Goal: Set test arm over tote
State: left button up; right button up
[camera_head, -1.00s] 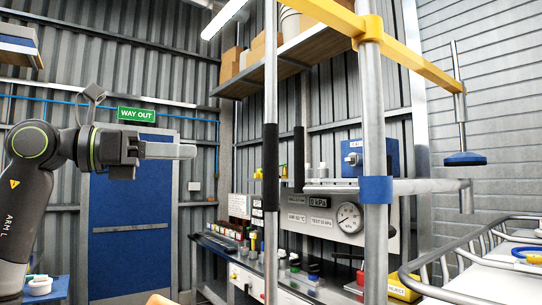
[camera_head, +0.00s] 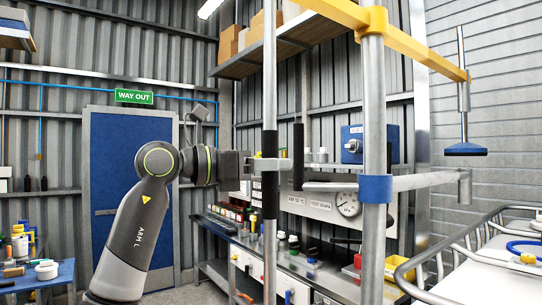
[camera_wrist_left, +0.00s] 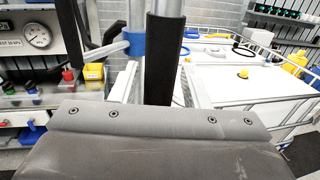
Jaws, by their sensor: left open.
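A yellow overhead beam (camera_head: 425,62) runs past the top of an upright steel post (camera_head: 373,110). A rod with a blue pad (camera_head: 465,149) hangs from its right end. A grey arm with a blue collar (camera_head: 375,189) crosses the post, with a black upright handle (camera_head: 298,150) at its left. A thin pole with a black sleeve (camera_head: 270,205) stands left of these; the sleeve also shows in the left wrist view (camera_wrist_left: 165,60). My left gripper (camera_head: 280,165) is open at the sleeve, a finger crossing in front; contact cannot be told. A white-topped tote (camera_head: 495,262) is at lower right.
A tubular rail (camera_head: 440,262) borders the tote. A bench (camera_head: 285,258) with bottles and a gauge panel (camera_head: 345,204) lies behind the poles. A blue table (camera_head: 50,277) with small items is at lower left. A blue door (camera_head: 110,190) stands behind my arm.

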pick_arm(q)
jog(key=shift+w+d, duration=0.1)
jog(key=shift+d, duration=0.05)
grip_shut()
dwell(0.4)
